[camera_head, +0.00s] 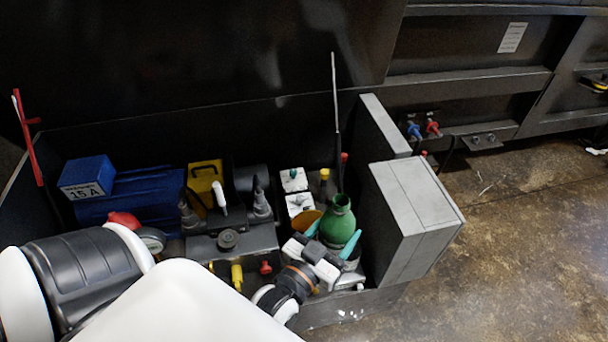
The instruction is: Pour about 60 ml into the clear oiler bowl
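A green bottle (338,222) with a narrow neck stands nearly upright at the right end of the machine compartment, its mouth facing up. My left gripper (334,235) has its teal fingers on either side of the bottle and appears shut on it. The gripper body and wrist hide the bottle's lower part, so I cannot tell whether it rests on anything. I cannot make out the clear oiler bowl. My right gripper is not in view.
A grey box (412,222) stands close to the right of the bottle. A thin upright rod (335,110) rises behind it. White blocks (293,180), a yellow part (204,176) and a blue box (87,177) lie left. Open floor (530,230) is at right.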

